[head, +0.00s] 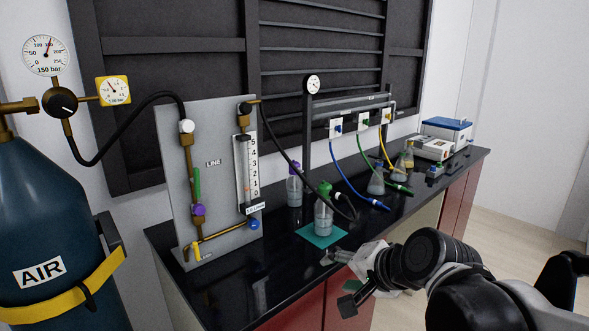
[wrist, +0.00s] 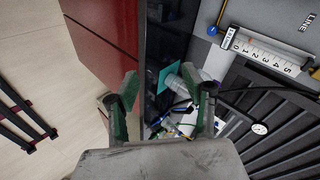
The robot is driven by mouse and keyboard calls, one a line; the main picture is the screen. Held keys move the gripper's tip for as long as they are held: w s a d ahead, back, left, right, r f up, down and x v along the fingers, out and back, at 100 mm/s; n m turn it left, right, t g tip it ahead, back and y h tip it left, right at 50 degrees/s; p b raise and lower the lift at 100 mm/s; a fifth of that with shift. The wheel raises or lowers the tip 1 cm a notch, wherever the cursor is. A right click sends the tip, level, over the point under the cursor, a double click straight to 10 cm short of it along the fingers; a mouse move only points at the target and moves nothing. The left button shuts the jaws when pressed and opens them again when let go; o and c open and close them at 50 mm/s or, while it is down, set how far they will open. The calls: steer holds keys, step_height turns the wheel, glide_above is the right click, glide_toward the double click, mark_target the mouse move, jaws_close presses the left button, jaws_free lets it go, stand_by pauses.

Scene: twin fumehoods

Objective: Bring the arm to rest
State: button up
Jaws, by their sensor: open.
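My arm (head: 432,262) reaches in from the lower right of the head view. My gripper (head: 338,280) is at the front edge of the black bench, near the teal mat (head: 320,236). In the wrist view my gripper (wrist: 168,92) has its two fingers spread apart, with nothing held between them. A bottle with a green cap (head: 324,215) stands upright on the mat, apart from the fingers. The mat also shows beyond the fingers in the wrist view (wrist: 167,76).
The black bench (head: 277,284) carries a grey LINE panel (head: 213,165) with a flowmeter, another bottle (head: 294,190), flasks (head: 376,181) with coloured hoses, and instruments (head: 434,148) at the far end. A blue AIR cylinder (head: 40,220) stands at left.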

steer(key=s+d+f+n+g+h, duration=0.1)
steer(key=s+d+f+n+h, duration=0.1)
steer(key=s+d+n+h, duration=0.2)
steer(key=s+d+n, duration=0.3)
steer(key=s+d, duration=0.3)
steer(key=s, duration=0.2)
steer(key=shift+s+d+h, duration=0.2)
steer(key=shift+s+h, duration=0.05)
steer(key=shift+h, duration=0.15)
stand_by(3.5)
